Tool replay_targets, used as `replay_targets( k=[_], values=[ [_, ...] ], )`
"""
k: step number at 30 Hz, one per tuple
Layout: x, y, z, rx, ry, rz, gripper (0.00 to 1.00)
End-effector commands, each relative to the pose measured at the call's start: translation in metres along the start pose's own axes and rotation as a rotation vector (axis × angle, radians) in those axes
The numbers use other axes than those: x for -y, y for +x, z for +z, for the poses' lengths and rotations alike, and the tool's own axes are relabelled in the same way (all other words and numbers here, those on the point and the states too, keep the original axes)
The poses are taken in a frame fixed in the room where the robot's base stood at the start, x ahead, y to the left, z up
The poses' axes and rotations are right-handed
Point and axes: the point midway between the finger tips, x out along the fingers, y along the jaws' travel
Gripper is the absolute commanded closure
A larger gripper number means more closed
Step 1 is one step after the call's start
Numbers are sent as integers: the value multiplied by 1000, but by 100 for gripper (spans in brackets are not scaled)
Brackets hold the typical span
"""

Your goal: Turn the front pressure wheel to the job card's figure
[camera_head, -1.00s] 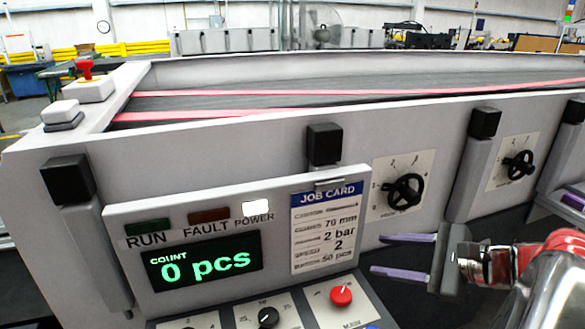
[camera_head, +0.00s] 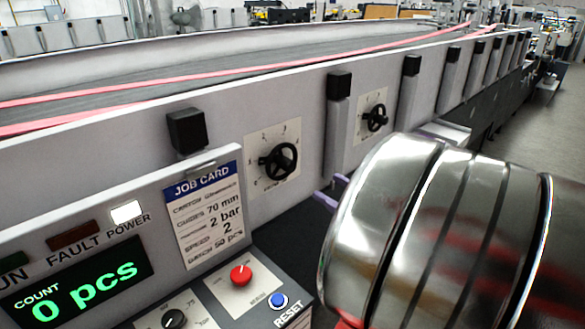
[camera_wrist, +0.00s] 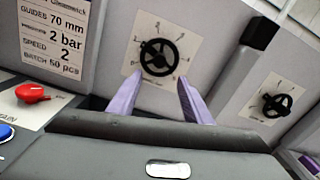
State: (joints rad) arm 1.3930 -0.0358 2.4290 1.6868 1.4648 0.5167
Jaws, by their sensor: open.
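The nearer black handwheel (camera_head: 279,161) sits on a white dial plate on the machine's grey side panel, right of the job card; the wrist view also shows it (camera_wrist: 158,57). A second, similar handwheel (camera_head: 376,117) is farther along, also in the wrist view (camera_wrist: 277,105). Their labels are too small to read. The job card (camera_head: 208,215) shows 70 mm, 2 bar, speed 2 and batch 50 pcs. My gripper (camera_wrist: 158,80) is open and empty, its purple fingers apart below the nearer wheel in the wrist view. My arm hides most of it in the head view.
A control panel below the card carries a red knob (camera_head: 241,275), a blue reset button (camera_head: 278,300) and a black knob (camera_head: 174,318). The display (camera_head: 75,285) reads 0 pcs. Black-capped posts (camera_head: 339,86) stand out beside the wheels.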

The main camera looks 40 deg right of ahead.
Motion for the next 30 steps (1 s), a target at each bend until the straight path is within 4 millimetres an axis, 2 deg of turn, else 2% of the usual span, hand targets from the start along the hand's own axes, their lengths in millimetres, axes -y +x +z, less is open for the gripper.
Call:
replay_targets(
  k=[8,30],
  values=[
    [-2,23,0,1,0,6,55],
    [-3,108,0,1,1,7,55]
  ],
)
